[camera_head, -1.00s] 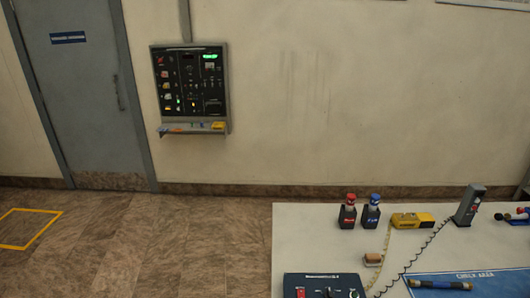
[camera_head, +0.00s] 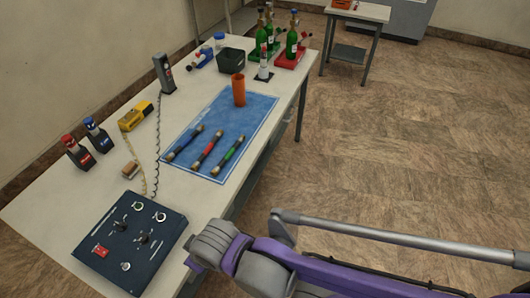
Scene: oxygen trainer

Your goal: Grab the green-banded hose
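The green-banded hose (camera_head: 230,154) lies on the blue mat (camera_head: 258,112) on the white table. It is the rightmost of three short dark hoses lying side by side at a slant, close to the mat's right edge. The red-banded hose (camera_head: 207,149) is in the middle and the blue-banded hose (camera_head: 185,142) is at the left. The three lie apart from one another. My purple and grey arm comes in from the lower right, with its bend close to the table's near right edge. Neither gripper can be made out in this view.
An orange cup (camera_head: 238,90) stands on the mat beyond the hoses. A dark control box (camera_head: 131,236) sits at the table's near end. Green bottles (camera_head: 292,42) and a black bin (camera_head: 231,61) stand at the far end. Open floor (camera_head: 420,140) lies to the right.

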